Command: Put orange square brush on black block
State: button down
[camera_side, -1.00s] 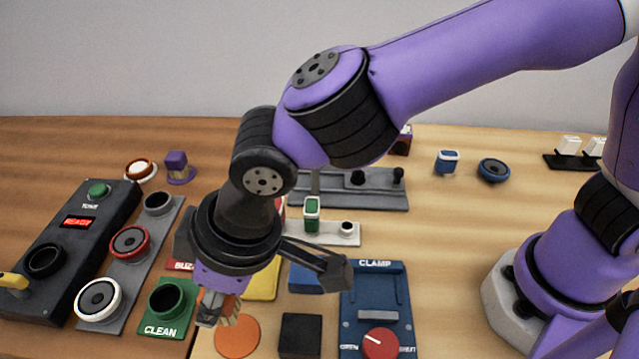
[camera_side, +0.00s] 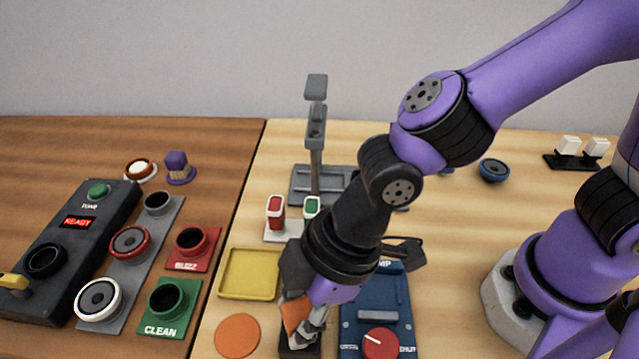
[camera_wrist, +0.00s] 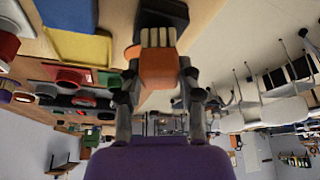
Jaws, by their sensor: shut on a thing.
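The orange square brush (camera_side: 292,314) is held in my gripper (camera_side: 308,335), in front of the clamp panel's left side. In the wrist view the orange brush (camera_wrist: 158,67) sits between my gripper's two fingers (camera_wrist: 158,82), its pale bristles pointing at the black block (camera_wrist: 172,12). In the side view the black block (camera_side: 298,352) is directly below the brush, mostly hidden by my gripper. I cannot tell whether the bristles touch the block.
The orange disc (camera_side: 237,336) lies just left of the block and the yellow tray (camera_side: 250,274) behind it. The blue clamp panel (camera_side: 400,312) with its red knob (camera_side: 380,343) is close on the right. The green CLEAN holder (camera_side: 168,304) stands farther left.

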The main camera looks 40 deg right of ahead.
jog(key=shift+f, duration=0.3)
jog(key=shift+f, duration=0.15)
jog(key=c, duration=0.5)
grip_release()
jog(key=v, duration=1.2)
jog(key=w+d+m+t+h, duration=0.1)
jog(key=d+m+t+h, duration=0.1)
jog(key=d+m, duration=0.4)
jog(key=w+d+r+m+t+h, duration=0.1)
jog(key=d+m, duration=0.6)
jog(key=d, duration=0.9)
jog(key=shift+w+d+r+t+h, duration=0.2)
jog(key=shift+w+t+h, duration=0.2)
jog(key=shift+w+h, duration=0.25)
jog(key=shift+a, duration=0.1)
